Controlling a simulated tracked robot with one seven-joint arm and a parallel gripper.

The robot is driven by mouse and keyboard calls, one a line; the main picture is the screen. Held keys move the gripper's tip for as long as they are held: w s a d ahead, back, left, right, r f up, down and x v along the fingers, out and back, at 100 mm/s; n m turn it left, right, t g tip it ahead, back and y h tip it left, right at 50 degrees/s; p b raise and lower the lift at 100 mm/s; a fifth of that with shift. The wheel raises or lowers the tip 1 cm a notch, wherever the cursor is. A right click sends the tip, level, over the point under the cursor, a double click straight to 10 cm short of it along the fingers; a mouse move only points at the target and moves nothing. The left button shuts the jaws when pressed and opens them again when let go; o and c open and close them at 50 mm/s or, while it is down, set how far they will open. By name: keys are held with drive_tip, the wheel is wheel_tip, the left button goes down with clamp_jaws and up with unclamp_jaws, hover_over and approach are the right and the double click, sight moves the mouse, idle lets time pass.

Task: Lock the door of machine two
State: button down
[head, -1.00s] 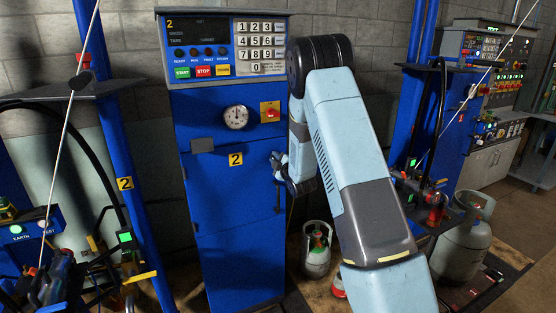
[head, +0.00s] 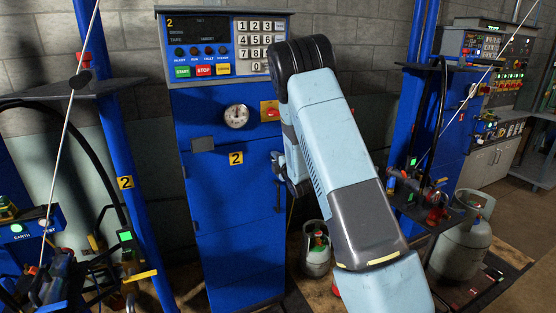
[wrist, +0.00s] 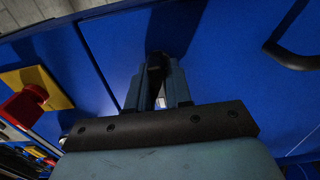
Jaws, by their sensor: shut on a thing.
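Machine two (head: 225,220) is a tall blue cabinet with a yellow "2" label (head: 236,158) on its front, left of my arm in the head view. My gripper (head: 279,163) is at the right edge of the cabinet front, partly hidden by my arm. In the wrist view my gripper (wrist: 157,72) is shut on a small dark latch (wrist: 155,61) on the blue front. The fingers cover most of the latch, and its exact turn is hard to tell. A dark door handle (wrist: 290,57) shows on the blue door (wrist: 225,45). The door looks closed.
A red switch on a yellow plate (wrist: 30,100) is close to my gripper's left in the wrist view. A keypad panel (head: 228,48) and a round gauge (head: 236,116) are above. Gas cylinders (head: 316,250) stand on the floor behind my arm.

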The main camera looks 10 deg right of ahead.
drive_tip(key=shift+a+f, duration=0.1)
drive_tip(key=shift+f, duration=0.15)
drive_tip(key=c, duration=1.3)
unclamp_jaws()
drive_tip(key=shift+c, duration=0.2)
drive_tip(key=shift+o, duration=1.1)
drive_tip(key=shift+r, duration=0.1)
drive_tip(key=shift+s, duration=0.1)
drive_tip(key=s+d, duration=0.2)
drive_tip(key=s, duration=1.1)
drive_tip(key=shift+s+d, duration=0.15)
drive_tip(key=shift+d, duration=0.2)
